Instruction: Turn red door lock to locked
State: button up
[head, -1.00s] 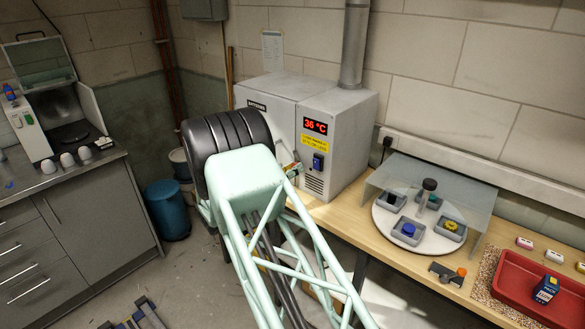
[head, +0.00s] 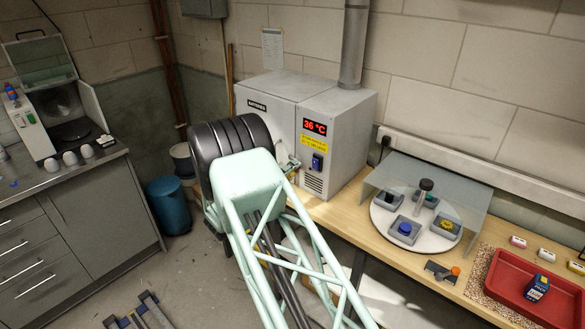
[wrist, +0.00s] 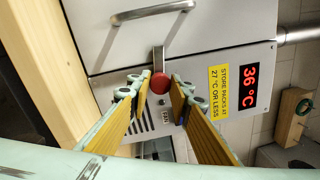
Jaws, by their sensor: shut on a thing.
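The red door lock (wrist: 160,83) shows in the wrist view as a round red knob at the end of a short grey metal bar, on the front of the grey oven-like cabinet (wrist: 210,60). My gripper (wrist: 157,88) has its two yellow-padded fingers on either side of the knob and is shut on it. In the wrist view the bar points up the picture from the knob, towards the door handle (wrist: 150,14). In the head view the cabinet (head: 270,85) stands on the bench, and my arm hides the lock and most of the gripper.
The cabinet's display (head: 314,126) reads 36 °C above a yellow label (head: 313,144) and a blue switch (head: 317,162). To the right are a turntable (head: 384,222) with small trays under a clear shield, and a red tray (head: 510,300). A blue bin (head: 168,205) stands on the floor.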

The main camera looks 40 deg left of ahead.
jog(key=shift+n, duration=1.1)
jog(key=shift+p, duration=0.3)
jog(key=o, duration=0.8)
jog(key=shift+o, duration=0.2)
jog(key=shift+s, duration=0.1)
jog(key=s+f, duration=0.1)
jog(key=s, duration=1)
jog(key=shift+s, duration=0.4)
jog(key=shift+a, duration=0.1)
